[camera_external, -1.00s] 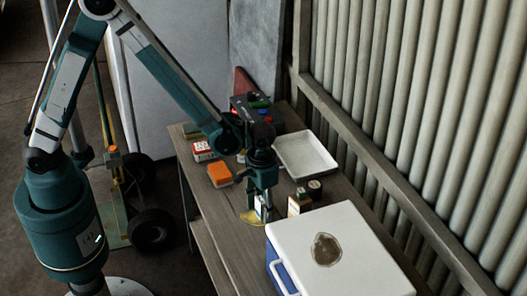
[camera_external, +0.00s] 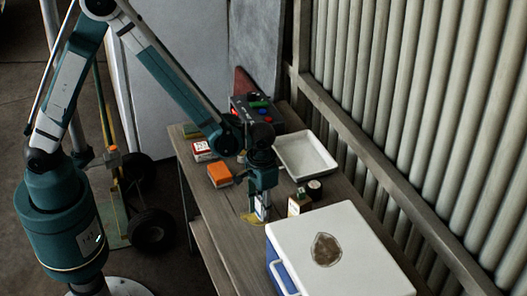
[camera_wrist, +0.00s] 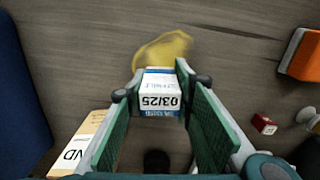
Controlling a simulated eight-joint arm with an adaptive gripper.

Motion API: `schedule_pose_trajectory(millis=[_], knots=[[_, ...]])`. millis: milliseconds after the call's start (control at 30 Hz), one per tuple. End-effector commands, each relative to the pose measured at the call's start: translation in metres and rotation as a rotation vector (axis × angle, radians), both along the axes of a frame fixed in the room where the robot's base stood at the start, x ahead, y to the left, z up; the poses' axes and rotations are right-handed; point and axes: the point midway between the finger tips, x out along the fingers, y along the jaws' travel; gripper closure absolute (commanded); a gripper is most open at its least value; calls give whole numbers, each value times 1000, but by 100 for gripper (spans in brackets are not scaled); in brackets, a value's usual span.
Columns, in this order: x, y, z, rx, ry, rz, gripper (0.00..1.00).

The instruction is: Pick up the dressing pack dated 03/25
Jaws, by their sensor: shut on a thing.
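The dressing pack (camera_wrist: 160,92) is a small white and blue box with 03/25 printed on its face, shown upside down in the wrist view. My gripper (camera_wrist: 161,82) has its green-padded fingers on either side of it and is shut on it. In the external view the pack (camera_external: 261,212) shows as a small pale patch at the fingertips of my gripper (camera_external: 263,207), low over the wooden bench (camera_external: 225,240). I cannot tell whether the pack touches the bench. Its far side is hidden.
A white cooler lid (camera_external: 355,240) is close in front. A tan box (camera_wrist: 82,145) and a dark round lid (camera_external: 314,189) stand beside my gripper. An orange box (camera_external: 219,174), a red and white box (camera_external: 202,151) and a white tray (camera_external: 318,166) lie farther back. A yellow stain (camera_wrist: 165,47) marks the bench.

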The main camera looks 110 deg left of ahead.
Motion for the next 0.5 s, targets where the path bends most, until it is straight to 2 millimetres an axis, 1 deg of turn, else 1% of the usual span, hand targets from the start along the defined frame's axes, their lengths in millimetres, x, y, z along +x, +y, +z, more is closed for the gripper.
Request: schedule_pose_trajectory(millis=[267, 367, 500], knots=[[0, 0, 2, 0, 0, 0, 83], [0, 0, 6, 0, 0, 0, 83], [0, 0, 17, 0, 0, 0, 83]])
